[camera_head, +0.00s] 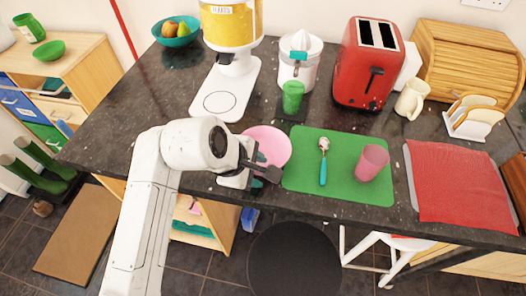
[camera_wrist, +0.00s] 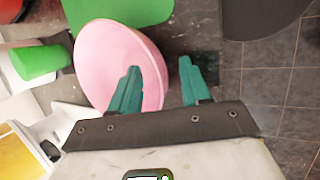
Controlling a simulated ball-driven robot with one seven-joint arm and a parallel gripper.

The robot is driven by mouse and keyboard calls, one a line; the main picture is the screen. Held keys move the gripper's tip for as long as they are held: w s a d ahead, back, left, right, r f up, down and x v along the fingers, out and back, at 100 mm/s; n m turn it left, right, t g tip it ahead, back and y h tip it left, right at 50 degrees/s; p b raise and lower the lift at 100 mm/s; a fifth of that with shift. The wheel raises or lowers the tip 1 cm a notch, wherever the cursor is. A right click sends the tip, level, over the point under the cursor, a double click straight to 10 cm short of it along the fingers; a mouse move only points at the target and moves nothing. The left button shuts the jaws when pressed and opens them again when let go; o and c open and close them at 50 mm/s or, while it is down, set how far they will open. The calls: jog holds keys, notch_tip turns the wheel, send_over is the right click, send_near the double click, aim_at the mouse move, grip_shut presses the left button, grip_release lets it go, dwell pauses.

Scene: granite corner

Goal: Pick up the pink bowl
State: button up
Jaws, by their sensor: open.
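The pink bowl (camera_head: 272,142) sits on the dark counter, just left of the green mat. It also shows in the wrist view (camera_wrist: 105,50). My gripper (camera_head: 260,169) is open at the bowl's near side, partly covering the bowl in the head view. In the wrist view my gripper (camera_wrist: 160,64) has one teal finger in front of the bowl's inside and the other outside its rim, over dark counter. The rim shows between the fingers. I cannot tell whether a finger touches it.
A green mat (camera_head: 308,178) holds a teal-handled spoon (camera_head: 323,165) and a pink cup (camera_head: 371,163). A green cup (camera_head: 292,97) and a white juicer (camera_head: 299,70) stand behind the bowl. A red toaster (camera_head: 370,75) is farther right. The counter's front edge is close to my gripper.

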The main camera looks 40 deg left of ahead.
jog(key=shift+c, duration=0.3)
grip_shut()
jog(key=shift+r, duration=0.1)
